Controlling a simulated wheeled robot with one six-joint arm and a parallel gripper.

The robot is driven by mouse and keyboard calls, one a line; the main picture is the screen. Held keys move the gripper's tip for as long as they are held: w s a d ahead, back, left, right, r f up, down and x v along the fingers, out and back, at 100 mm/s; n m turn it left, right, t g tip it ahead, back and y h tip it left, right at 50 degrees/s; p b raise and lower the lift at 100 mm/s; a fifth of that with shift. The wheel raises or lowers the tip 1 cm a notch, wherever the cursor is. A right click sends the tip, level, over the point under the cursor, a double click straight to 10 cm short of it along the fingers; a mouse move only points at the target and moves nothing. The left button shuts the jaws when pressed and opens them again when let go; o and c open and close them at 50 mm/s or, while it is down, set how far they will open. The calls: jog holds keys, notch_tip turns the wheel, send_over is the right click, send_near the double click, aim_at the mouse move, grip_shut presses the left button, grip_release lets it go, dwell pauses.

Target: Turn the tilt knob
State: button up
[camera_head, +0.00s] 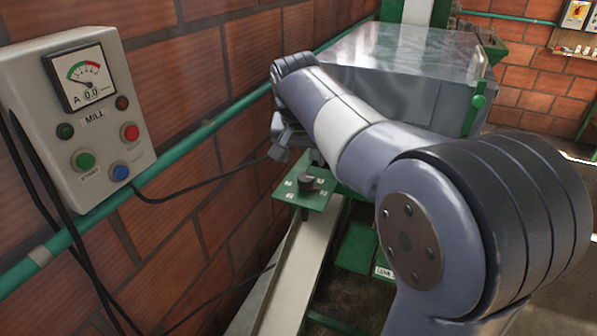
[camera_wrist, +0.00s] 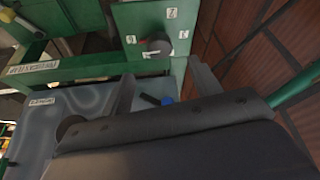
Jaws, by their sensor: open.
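The tilt knob (camera_head: 308,183) is a small dark knob on a green plate (camera_head: 316,200) with several white number labels around it.
A grey MILL control box (camera_head: 82,122) with a gauge and several buttons hangs on the brick wall at left. A green pipe (camera_head: 200,133) runs along the wall, with dark cables below. A metal hopper (camera_head: 405,75) stands behind my arm. A pale chute (camera_head: 290,285) lies below the plate.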

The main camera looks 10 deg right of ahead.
aim_at(306, 176)
jog(key=p+x, duration=0.1)
jog(key=x, duration=0.7)
jog(key=shift+f, duration=0.1)
jog(key=c, duration=1)
jog(key=shift+m, duration=0.7)
